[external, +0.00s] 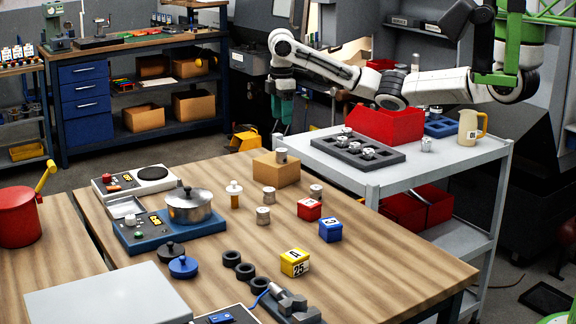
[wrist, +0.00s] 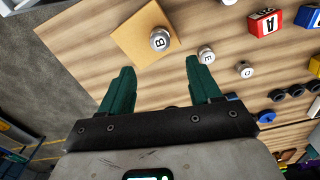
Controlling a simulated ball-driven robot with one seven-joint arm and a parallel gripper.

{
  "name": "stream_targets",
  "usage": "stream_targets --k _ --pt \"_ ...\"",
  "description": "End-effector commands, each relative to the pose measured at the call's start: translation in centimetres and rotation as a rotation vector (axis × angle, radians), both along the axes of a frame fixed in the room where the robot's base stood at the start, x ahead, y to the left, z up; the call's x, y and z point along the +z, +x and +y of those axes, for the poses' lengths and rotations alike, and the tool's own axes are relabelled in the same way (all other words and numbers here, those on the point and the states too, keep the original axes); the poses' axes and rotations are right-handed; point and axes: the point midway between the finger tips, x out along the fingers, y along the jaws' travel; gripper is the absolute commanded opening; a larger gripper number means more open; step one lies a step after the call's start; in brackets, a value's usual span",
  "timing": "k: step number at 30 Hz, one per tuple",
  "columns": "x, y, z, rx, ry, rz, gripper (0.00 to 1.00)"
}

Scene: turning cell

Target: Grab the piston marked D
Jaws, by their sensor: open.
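Several metallic pistons stand on the wooden table. One marked B (wrist: 160,40) sits on the cardboard box and shows there in the external view (external: 281,155). One marked E (wrist: 206,55) stands beside the box. A third piston (wrist: 244,69) has a mark too small to read. Another piston (external: 316,191) stands nearer the cart, its mark unreadable. I cannot make out a D on any piston. My gripper (wrist: 158,66) is open and empty, its green fingers apart. In the external view it (external: 282,125) hangs beyond the table's far edge.
The cardboard box (external: 265,172) stands near the far table edge. Red (external: 309,209), blue (external: 331,230) and yellow (external: 294,263) blocks lie to the right. A pot (external: 188,207) is left. The cart holds a dark tray (external: 325,147) with metallic parts, a red bin and a jug (external: 469,128).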

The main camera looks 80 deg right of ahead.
Motion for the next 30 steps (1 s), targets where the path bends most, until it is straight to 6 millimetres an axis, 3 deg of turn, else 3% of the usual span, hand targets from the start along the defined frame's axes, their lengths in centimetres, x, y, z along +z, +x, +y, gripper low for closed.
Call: stream_targets --k 17,20,23,26,30 --pt "0.0 0.0 0.0 0.0 0.0 0.0 0.68" --pt "-0.2 0.3 1.2 0.056 -0.005 -0.002 0.68" --pt "-1.2 1.1 5.5 0.262 -0.015 -0.007 0.68" --pt "-3.1 1.6 11.9 0.578 -0.024 -0.009 0.68" --pt "-6.0 0.7 20.1 0.988 -0.017 -0.004 0.68"
